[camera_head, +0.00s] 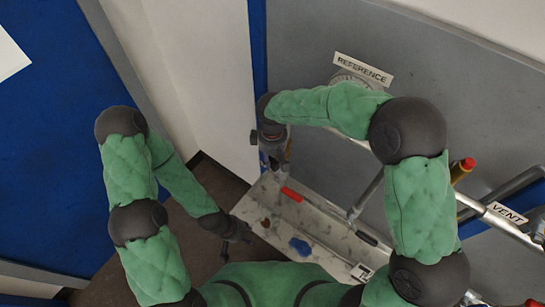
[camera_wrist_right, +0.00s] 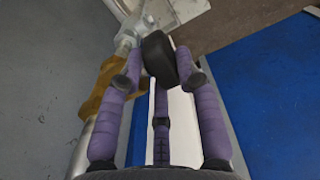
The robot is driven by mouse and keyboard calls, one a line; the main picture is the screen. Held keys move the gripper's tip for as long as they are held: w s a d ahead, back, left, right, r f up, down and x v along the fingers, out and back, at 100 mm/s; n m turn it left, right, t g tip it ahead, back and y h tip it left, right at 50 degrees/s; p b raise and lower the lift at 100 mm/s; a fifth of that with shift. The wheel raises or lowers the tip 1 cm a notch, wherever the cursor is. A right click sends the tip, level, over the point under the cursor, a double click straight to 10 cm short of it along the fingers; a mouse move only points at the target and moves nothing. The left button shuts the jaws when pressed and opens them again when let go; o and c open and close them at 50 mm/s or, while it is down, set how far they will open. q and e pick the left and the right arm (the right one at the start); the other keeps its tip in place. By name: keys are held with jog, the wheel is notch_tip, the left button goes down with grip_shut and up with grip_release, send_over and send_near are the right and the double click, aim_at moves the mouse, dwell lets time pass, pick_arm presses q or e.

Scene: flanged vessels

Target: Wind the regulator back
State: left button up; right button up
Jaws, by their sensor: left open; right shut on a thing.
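My right gripper (camera_head: 277,160) reaches down beside the grey panel in the head view. In the right wrist view its purple fingers (camera_wrist_right: 160,68) are closed about a black knob (camera_wrist_right: 157,55), which looks like the regulator's. A brass-coloured body (camera_wrist_right: 104,90) and pale metal fittings (camera_wrist_right: 140,24) sit next to the knob. In the head view the arm and gripper largely hide the regulator, and the knob's turn cannot be read. My left gripper (camera_head: 240,236) is open and empty, hanging low at the left, apart from the panel and tray.
A tray (camera_head: 258,207) below the panel holds a red-handled tool (camera_head: 291,194) and a blue item (camera_head: 300,246). A gauge (camera_head: 345,80) under the REFERENCE label (camera_head: 363,68) is partly hidden. Pipes by the VENT label (camera_head: 509,214) stand at right. Floor shows at lower left.

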jog(key=shift+w+a+r+g+h+p, duration=0.1)
jog(key=shift+a+g+h+p, duration=0.15)
jog(key=shift+g+h+p, duration=0.5)
jog(key=shift+w+a+g+h+p, duration=0.15)
jog(key=shift+g+h+p, duration=0.1)
jog(key=shift+h+p, duration=0.45)
jog(key=shift+w+a+f+g+h+p, duration=0.1)
jog(key=shift+f+g+h+p, duration=0.1)
jog(key=shift+g+h+p, duration=0.2)
jog(key=shift+w+a+f+g+h, duration=0.15)
jog(key=shift+g+h, duration=0.45)
jog(key=shift+h, duration=0.35)
jog(key=o, duration=1.2)
jog(key=shift+c, duration=0.2)
